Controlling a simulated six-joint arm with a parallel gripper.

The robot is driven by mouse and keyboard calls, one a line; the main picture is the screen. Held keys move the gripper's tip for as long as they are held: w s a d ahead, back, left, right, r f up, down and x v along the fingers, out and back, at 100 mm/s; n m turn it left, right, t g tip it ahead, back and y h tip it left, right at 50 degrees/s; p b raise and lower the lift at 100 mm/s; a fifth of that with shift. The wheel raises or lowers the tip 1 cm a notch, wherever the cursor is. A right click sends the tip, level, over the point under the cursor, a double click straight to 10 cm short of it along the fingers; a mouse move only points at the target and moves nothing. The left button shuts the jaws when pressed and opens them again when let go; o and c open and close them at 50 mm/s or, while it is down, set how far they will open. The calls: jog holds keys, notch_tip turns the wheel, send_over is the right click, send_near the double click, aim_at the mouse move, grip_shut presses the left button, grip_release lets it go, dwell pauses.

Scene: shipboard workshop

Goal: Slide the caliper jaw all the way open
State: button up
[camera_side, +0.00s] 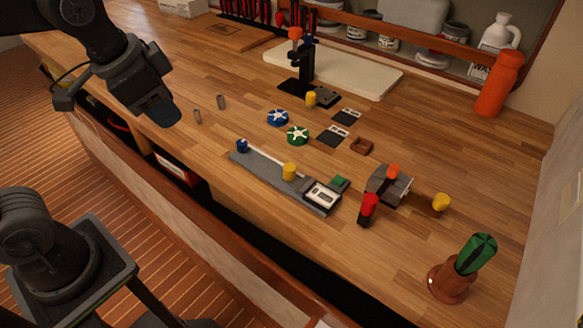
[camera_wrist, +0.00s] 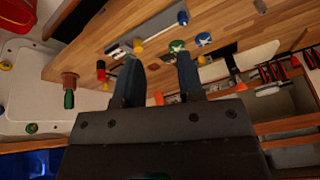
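The caliper (camera_side: 266,160) lies on the wooden bench in the side view as a silver bar on a long grey plate (camera_side: 255,165). A blue knob (camera_side: 242,145) stands at its far-left end. A yellow knob (camera_side: 289,172) stands near a white-faced block (camera_side: 322,195) at its right end. I cannot tell which part is the sliding jaw. The caliper also shows in the wrist view (camera_wrist: 158,29), beyond my fingertips. My gripper (camera_side: 168,115) is above the bench's left part, well apart from the caliper. In the wrist view its dark blue fingers (camera_wrist: 157,72) are apart and empty.
Blue (camera_side: 278,118) and green (camera_side: 298,135) handwheels sit behind the caliper. A red-topped block (camera_side: 368,208), a grey vise-like block (camera_side: 389,185) and a green-handled tool in a brown holder (camera_side: 448,284) stand to its right.

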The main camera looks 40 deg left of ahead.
jog(key=shift+o, duration=1.4)
jog(key=w+d+m+g, duration=0.2)
jog(key=w+d+m, duration=0.3)
jog(key=w, duration=0.3)
jog(key=shift+d+m, duration=0.15)
jog(key=shift+m, duration=0.65)
jog(key=m+g, duration=0.2)
jog(key=m, duration=0.5)
send_over(290, 167)
notch_tip(290, 167, down, 5)
notch_tip(290, 167, down, 13)
jog(key=shift+r, duration=0.2)
jog(key=shift+c, duration=0.3)
